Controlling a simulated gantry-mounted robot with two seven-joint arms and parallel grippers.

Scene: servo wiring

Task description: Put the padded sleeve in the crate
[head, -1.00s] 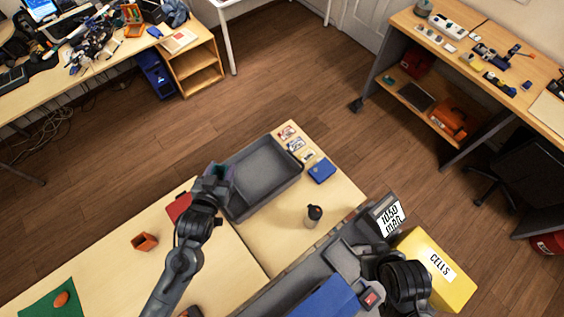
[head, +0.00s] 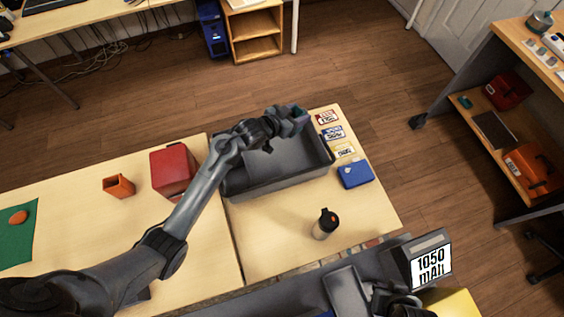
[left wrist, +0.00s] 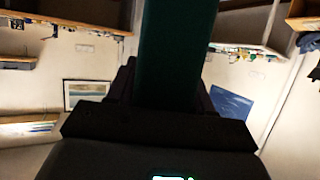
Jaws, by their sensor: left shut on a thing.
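My left gripper (head: 290,119) is above the far right part of the grey crate (head: 283,182). It is shut on a dark green thing, which looks like the padded sleeve (head: 302,113); only a small bit of it shows past the fingers. In the left wrist view the sleeve (left wrist: 176,50) is a dark green strip standing up from between the dark fingers. The crate's visible inside looks empty; my left arm hides part of its left side.
A red box (head: 174,170) and an orange cup (head: 119,186) stand left of the crate. Cards (head: 334,132) and a blue case (head: 355,174) lie right of it. A dark bottle (head: 325,223) stands in front. A green mat (head: 17,240) lies far left.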

